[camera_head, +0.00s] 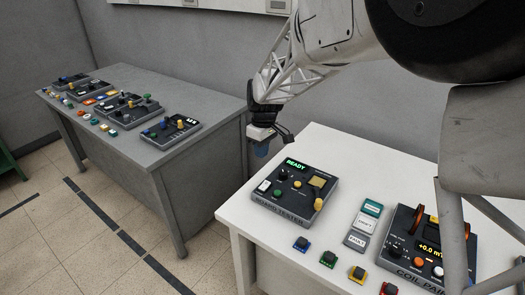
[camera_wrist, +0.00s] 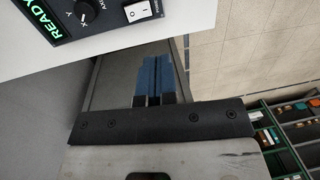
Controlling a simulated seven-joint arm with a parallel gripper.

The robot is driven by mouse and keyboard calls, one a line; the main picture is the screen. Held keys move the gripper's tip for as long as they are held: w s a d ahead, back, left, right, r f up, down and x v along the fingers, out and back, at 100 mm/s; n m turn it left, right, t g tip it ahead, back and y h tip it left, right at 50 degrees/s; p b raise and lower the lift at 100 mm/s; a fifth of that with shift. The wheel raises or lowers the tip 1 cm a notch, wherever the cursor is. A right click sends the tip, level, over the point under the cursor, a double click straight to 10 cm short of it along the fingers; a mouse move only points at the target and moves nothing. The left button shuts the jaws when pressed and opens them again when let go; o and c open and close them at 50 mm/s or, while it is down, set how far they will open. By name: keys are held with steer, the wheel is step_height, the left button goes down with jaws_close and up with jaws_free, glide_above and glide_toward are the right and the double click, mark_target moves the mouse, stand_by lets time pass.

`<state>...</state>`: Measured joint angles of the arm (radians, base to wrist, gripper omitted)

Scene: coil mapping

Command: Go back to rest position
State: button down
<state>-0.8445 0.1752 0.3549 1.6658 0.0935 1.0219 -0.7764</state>
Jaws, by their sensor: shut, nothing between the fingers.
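My gripper (camera_head: 262,150) hangs beyond the far left edge of the white table, left of and behind the tester box with the green READY display (camera_head: 285,188). Its blue fingers point down and are closed with nothing between them. In the wrist view the two blue fingers (camera_wrist: 154,78) lie side by side in contact. The corner of the READY box (camera_wrist: 75,15) shows at the upper left of that view, apart from the fingers.
The white table (camera_head: 246,214) also holds a coil box (camera_head: 412,246), small coloured blocks (camera_head: 328,259) and labelled tiles (camera_head: 361,221). A grey table (camera_head: 190,95) with several boxes stands at the left. A shelf (camera_wrist: 285,135) shows in the wrist view. Tiled floor lies between the tables.

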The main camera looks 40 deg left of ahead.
steer(key=shift+d, duration=0.1)
steer(key=d+r+m+t, duration=0.1)
steer(key=d+r+m, duration=0.25)
steer(key=d, duration=0.85)
steer(key=s+d+r+m, duration=0.15)
steer(key=d+r, duration=0.35)
steer(key=d, duration=0.7)
steer(key=d+r+m+t, duration=0.1)
steer(key=d+r+m, duration=0.35)
steer(key=d, duration=0.75)
steer(key=s+d+f+m+t, duration=0.1)
steer(key=s+d+m, duration=0.7)
steer(key=s+d, duration=1.2)
steer(key=d, duration=0.4)
steer(key=shift+s+d+f+m+t, duration=0.15)
steer(key=shift+s+d+m+t, duration=0.15)
steer(key=shift+m+t, duration=0.1)
